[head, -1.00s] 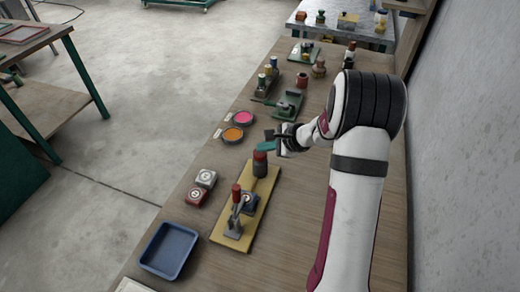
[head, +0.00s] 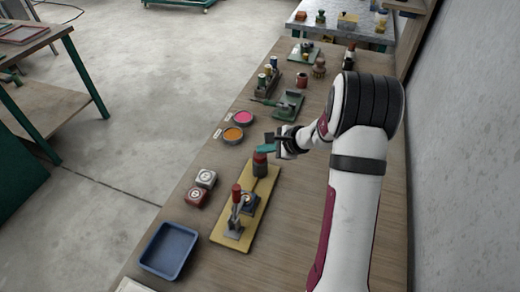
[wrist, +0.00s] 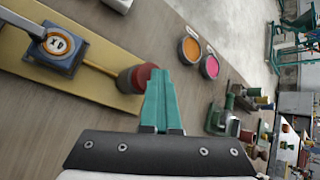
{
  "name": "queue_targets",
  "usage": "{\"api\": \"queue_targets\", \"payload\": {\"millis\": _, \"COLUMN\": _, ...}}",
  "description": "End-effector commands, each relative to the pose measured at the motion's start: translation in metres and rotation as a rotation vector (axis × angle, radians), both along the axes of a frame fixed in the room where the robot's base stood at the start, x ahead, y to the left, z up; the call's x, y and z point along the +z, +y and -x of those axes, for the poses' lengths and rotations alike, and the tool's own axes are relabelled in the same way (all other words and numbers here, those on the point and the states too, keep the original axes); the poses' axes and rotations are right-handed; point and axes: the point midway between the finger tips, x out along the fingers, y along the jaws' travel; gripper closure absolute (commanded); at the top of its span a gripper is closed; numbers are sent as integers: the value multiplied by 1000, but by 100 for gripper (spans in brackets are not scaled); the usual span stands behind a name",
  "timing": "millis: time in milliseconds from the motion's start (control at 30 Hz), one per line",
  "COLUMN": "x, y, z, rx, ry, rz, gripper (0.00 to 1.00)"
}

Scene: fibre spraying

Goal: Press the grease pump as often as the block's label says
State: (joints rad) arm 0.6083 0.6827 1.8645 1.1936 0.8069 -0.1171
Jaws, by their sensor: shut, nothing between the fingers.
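The grease pump (head: 260,168) is a dark cylinder with a red top at the far end of a yellow board (head: 228,232). It also shows in the wrist view (wrist: 133,79). My gripper (head: 264,150) is shut and empty, its teal fingertips at the pump's red top. I cannot tell whether they touch it. In the wrist view my fingers (wrist: 162,95) overlap the right edge of the red top. A dark blue block (wrist: 57,48) on the board bears a white label that seems to read 10, seen turned. A thin yellow rod links block and pump.
A red-handled clamp (head: 236,210) stands at the board's near end. White (head: 206,178) and red (head: 196,197) button boxes, orange (head: 232,134) and pink (head: 243,118) pots and a blue tray (head: 169,250) lie to the left. The wall is right.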

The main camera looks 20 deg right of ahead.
Motion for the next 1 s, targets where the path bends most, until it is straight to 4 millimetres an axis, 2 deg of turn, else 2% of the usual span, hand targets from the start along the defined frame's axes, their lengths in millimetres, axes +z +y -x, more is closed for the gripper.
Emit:
{"api": "queue_targets", "payload": {"millis": 500, "x": 29, "y": 0, "z": 0, "rx": 1, "ry": -1, "rz": 1, "gripper": 100}}
{"api": "queue_targets", "payload": {"millis": 867, "x": 31, "y": 0, "z": 0, "rx": 0, "ry": 0, "rz": 0, "gripper": 100}}
{"api": "queue_targets", "payload": {"millis": 1000, "x": 42, "y": 0, "z": 0, "rx": 1, "ry": -3, "rz": 2, "gripper": 100}}
